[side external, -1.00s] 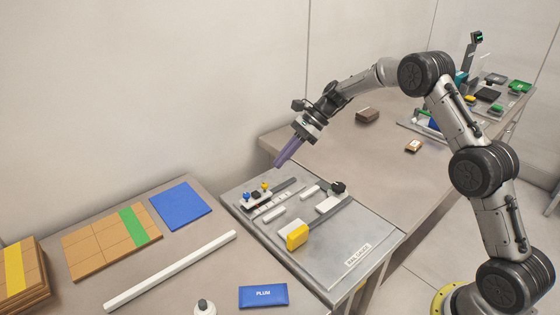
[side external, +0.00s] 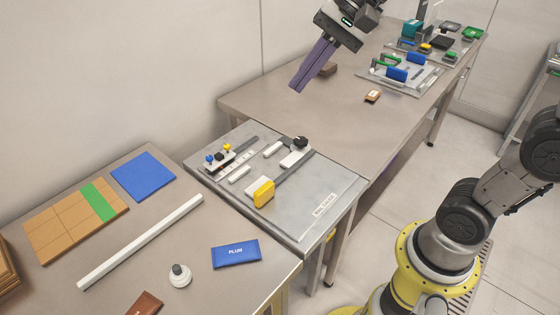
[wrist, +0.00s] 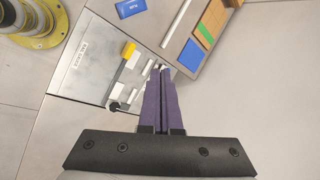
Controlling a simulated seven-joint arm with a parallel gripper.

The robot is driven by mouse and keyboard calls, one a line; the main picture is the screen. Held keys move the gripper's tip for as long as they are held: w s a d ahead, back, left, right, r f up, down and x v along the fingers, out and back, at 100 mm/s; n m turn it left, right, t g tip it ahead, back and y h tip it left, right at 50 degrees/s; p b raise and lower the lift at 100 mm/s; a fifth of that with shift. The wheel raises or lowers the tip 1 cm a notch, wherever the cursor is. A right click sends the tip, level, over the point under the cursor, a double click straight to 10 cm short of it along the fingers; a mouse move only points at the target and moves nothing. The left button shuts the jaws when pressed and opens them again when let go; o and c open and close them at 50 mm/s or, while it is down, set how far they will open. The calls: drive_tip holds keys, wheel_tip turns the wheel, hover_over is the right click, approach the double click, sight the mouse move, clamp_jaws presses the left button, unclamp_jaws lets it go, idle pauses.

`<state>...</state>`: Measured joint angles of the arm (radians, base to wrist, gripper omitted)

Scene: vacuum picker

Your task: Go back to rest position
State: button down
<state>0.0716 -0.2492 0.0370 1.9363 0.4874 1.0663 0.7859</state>
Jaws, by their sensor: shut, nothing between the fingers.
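My gripper (side external: 297,88) has two long purple fingers, pressed together with nothing between them. In the side external view it hangs in the air above the table, up and to the right of the grey fixture plate (side external: 325,215). In the wrist view the closed fingers (wrist: 161,70) point toward the plate (wrist: 85,65), which lies below them. The plate carries a yellow block (side external: 264,194), several white pieces, a black knob (side external: 300,143) and a small block with blue and yellow knobs (side external: 219,158).
A brown block (side external: 328,69) and blue-handled fixtures (side external: 397,74) are on the far table.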

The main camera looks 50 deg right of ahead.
drive_tip(key=s+d+f+n+h, duration=0.2)
drive_tip(key=s+d+f+n, duration=0.1)
drive_tip(key=s, duration=0.4)
drive_tip(key=s+d+f+n+t+h, duration=0.1)
drive_tip(key=s+d+f+n+h, duration=0.1)
drive_tip(key=s+f+n, duration=0.4)
drive_tip(key=s+d+n, duration=0.1)
drive_tip(key=s+n, duration=0.1)
drive_tip(key=shift+s+d+f+n+h, duration=0.2)
drive_tip(key=shift+s+d+n+h, duration=0.1)
drive_tip(key=shift+d, duration=0.1)
